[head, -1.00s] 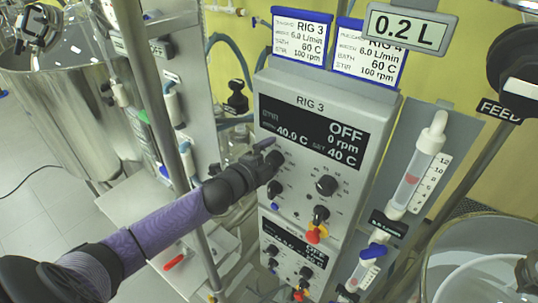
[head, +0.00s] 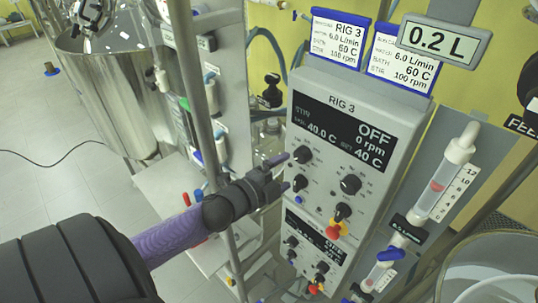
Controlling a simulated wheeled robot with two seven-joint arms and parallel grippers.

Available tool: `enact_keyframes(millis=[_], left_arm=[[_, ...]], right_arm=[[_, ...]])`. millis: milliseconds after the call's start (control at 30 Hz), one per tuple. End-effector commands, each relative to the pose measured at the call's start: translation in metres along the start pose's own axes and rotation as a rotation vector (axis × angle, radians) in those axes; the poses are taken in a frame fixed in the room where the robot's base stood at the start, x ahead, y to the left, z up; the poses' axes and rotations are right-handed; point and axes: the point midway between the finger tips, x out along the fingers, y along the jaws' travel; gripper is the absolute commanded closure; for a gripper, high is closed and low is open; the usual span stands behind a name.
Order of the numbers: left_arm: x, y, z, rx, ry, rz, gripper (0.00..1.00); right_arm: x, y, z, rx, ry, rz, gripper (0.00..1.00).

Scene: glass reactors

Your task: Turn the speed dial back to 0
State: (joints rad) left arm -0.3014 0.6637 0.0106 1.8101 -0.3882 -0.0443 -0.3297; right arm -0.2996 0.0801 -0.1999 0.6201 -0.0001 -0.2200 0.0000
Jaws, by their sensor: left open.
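The RIG 3 control panel (head: 347,135) is a grey box with a dark display (head: 343,132) reading OFF, 0 rpm, 40.0 C and SET 40 C. My right gripper is out of view.
A second panel (head: 315,243) is below. A metal post (head: 202,90) stands close to my left arm. A flow tube (head: 443,180) is to the right, and a steel vessel (head: 110,95) to the left.

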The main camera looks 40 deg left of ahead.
Motion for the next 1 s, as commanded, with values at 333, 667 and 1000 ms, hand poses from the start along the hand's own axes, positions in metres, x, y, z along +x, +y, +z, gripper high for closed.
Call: enact_keyframes(millis=[333, 667, 1000], left_arm=[[-0.032, 0.008, 0.006, 0.001, -0.020, 0.012, 0.06], [-0.033, 0.007, 0.004, 0.001, -0.016, 0.008, 0.06], [-0.033, 0.008, 0.004, 0.001, -0.013, 0.007, 0.06]], right_arm=[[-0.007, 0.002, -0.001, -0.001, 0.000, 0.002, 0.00], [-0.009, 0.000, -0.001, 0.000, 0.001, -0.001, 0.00], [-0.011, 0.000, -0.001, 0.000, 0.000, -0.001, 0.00]])
